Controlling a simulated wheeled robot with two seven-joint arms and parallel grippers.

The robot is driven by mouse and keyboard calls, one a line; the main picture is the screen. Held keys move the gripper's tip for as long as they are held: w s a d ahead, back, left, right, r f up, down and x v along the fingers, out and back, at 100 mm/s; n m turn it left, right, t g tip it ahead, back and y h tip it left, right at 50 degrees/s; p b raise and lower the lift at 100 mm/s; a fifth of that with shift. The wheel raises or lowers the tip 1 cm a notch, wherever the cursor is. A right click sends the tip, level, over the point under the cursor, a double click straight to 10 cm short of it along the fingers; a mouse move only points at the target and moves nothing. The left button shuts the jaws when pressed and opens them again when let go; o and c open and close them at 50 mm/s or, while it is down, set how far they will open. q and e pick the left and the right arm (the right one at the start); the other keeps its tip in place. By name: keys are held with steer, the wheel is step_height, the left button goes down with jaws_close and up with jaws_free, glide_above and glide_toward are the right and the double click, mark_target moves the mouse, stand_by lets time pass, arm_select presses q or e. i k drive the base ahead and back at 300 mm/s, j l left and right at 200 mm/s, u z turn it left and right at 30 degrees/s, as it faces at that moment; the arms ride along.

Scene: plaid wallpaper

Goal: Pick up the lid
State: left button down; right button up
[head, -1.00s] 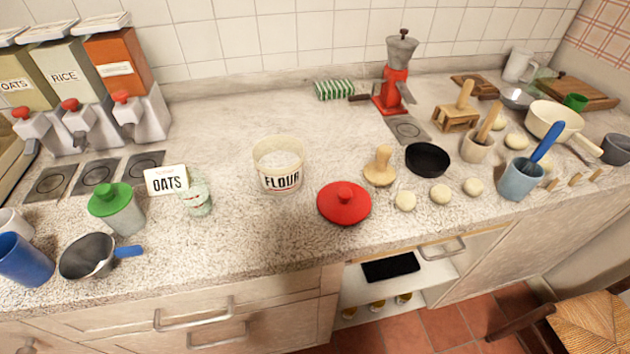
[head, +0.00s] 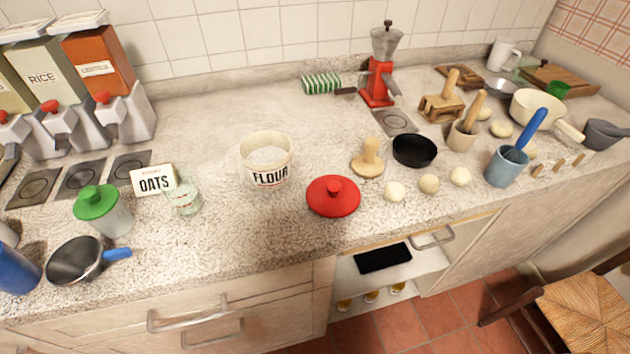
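The red lid (head: 333,197) with a round knob on top lies flat on the stone counter, near its front edge and right of the middle of the head view. An open cream flour tub (head: 267,160) labelled FLOUR stands just behind it to the left. Neither of my grippers shows in the head view.
Dough balls (head: 429,184), a wooden press (head: 369,158) and a black pan (head: 414,150) sit right of the lid. A blue-handled pan (head: 77,260), green-lidded jar (head: 102,211), OATS card (head: 153,180) and glass jar (head: 184,197) stand left. The counter (head: 232,228) before the tub is clear.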

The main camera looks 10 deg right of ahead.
mark_target(333, 196)
steer(key=l+u, duration=0.2)
steer(key=l, duration=0.2)
steer(key=k+l+u, duration=0.15)
steer(key=l, duration=0.2)
steer(key=l+u, duration=0.2)
steer(key=l, duration=0.2)
steer(key=k+l+u, duration=0.15)
steer(key=l, duration=0.2)
